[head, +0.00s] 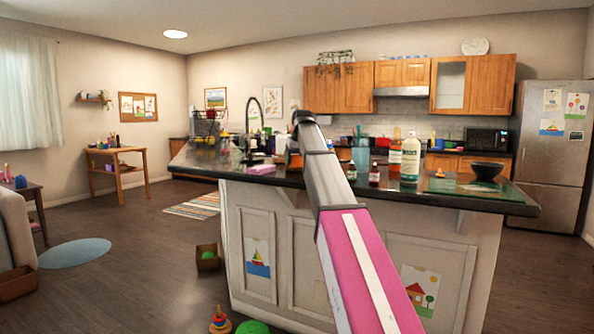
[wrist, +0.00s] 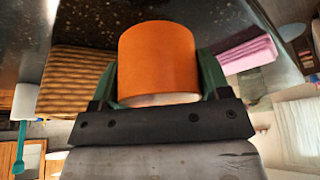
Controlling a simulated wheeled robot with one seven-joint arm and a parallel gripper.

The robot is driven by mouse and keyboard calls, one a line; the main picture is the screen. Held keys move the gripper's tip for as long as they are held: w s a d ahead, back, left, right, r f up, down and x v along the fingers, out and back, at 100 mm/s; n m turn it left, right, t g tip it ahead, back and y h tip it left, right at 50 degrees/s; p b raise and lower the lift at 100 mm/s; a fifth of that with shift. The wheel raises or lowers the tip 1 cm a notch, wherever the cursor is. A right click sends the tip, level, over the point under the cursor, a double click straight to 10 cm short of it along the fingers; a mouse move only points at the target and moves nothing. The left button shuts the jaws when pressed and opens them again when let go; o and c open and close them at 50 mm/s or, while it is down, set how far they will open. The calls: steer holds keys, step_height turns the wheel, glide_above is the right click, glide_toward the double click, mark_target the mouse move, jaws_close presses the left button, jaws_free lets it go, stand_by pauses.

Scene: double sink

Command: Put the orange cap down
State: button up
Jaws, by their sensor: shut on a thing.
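The orange cap (wrist: 157,58) is a smooth, short cylinder in the middle of the wrist view. My gripper (wrist: 158,84) is shut on it, with one green finger on either side. The cap is over the dark speckled counter (wrist: 215,15); whether it touches the top I cannot tell. In the head view, my arm reaches over the island counter (head: 450,196), and its raised section hides most of the gripper and cap.
Bottles (head: 411,160), a small red-labelled bottle (head: 374,175) and a dark bowl (head: 487,171) stand to the right. A tall faucet (head: 249,120) rises behind.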

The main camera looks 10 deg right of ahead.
mark_target(296, 175)
steer(key=shift+f, duration=2.05)
steer(key=shift+f, duration=0.1)
steer(key=o, duration=0.9)
steer(key=v, duration=1.2)
steer(key=shift+d, duration=0.1)
